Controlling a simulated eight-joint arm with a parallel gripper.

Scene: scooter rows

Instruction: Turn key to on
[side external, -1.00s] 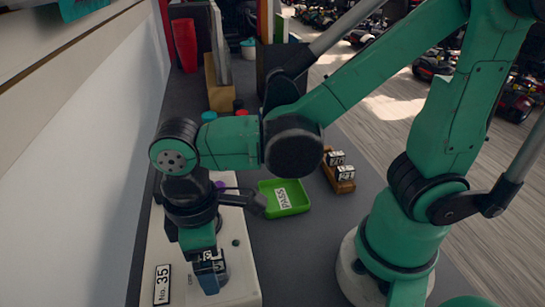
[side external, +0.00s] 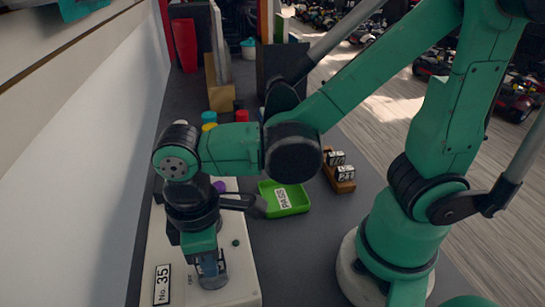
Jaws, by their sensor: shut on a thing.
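A green "PASS" tray (side external: 289,208) lies right of the box. A wooden holder with number blocks (side external: 345,173) stands further right. Red, yellow and blue cylinders (side external: 209,117) and a wooden block (side external: 220,97) stand behind my arm. A wall runs along the left.

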